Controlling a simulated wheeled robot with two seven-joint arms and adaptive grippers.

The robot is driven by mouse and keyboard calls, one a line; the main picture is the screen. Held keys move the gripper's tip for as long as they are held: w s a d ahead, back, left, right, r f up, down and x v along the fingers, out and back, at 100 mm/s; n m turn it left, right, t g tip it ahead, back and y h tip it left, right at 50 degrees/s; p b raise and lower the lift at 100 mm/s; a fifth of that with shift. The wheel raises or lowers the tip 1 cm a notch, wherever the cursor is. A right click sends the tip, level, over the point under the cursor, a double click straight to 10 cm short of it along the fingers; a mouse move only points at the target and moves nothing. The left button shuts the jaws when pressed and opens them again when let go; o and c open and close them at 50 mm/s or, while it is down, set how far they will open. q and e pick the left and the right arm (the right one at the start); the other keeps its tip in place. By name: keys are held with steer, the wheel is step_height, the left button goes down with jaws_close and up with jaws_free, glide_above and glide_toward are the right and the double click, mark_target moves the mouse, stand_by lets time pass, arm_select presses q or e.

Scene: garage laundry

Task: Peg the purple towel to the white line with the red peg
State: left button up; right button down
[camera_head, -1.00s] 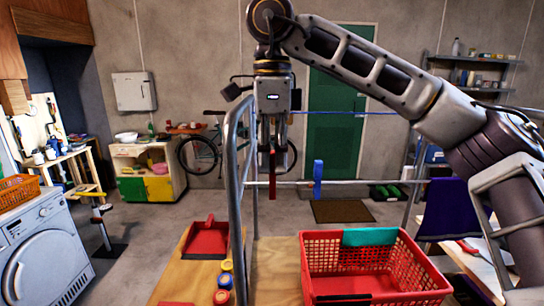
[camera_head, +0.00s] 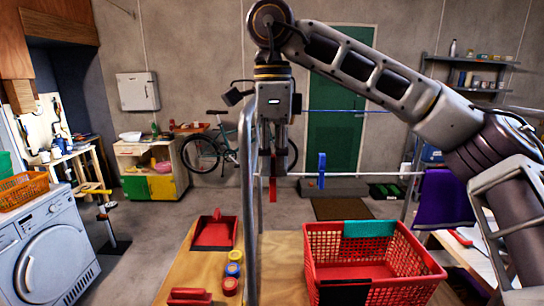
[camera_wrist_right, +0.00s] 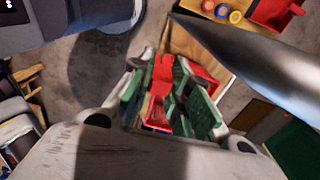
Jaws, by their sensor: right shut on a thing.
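My right gripper (camera_head: 272,160) points down and is shut on the red peg (camera_head: 272,188), which hangs below its fingertips. In the right wrist view the red peg (camera_wrist_right: 162,75) sits between the green-padded fingers (camera_wrist_right: 160,100). The white line (camera_head: 378,174) runs across the drying frame, right of the gripper in the picture. A blue peg (camera_head: 321,170) is on it. The purple towel (camera_head: 443,198) hangs at the far right, partly behind my right arm; I cannot tell what holds it. My left gripper is out of view.
A metal frame post (camera_head: 247,200) stands just left of the gripper. A blue line (camera_head: 350,111) runs above the white one. A red basket (camera_head: 420,265) with a teal cloth (camera_head: 368,229) stands on the wooden table (camera_head: 275,250), near a red dustpan (camera_head: 215,232) and several coloured discs (camera_head: 233,270).

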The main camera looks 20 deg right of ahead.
steer(key=shift+w+d+f+n, duration=0.15)
steer(key=shift+w+d+f, duration=0.05)
steer(key=shift+f, duration=0.25)
steer(key=shift+w+d+f+n, duration=0.15)
steer(key=shift+f, duration=0.25)
steer(key=w+d+f+n, duration=0.2)
steer(key=f+n, duration=0.4)
steer(key=f, duration=0.8)
steer(key=w+d+f+n, duration=0.3)
steer(key=f+n, duration=0.4)
steer(key=f, duration=0.7)
steer(key=w+d+f+n, duration=0.2)
steer(key=f+n, duration=0.5)
steer(key=f, duration=0.7)
steer(key=shift+w+d+f, duration=0.3)
steer(key=shift+d, duration=0.1)
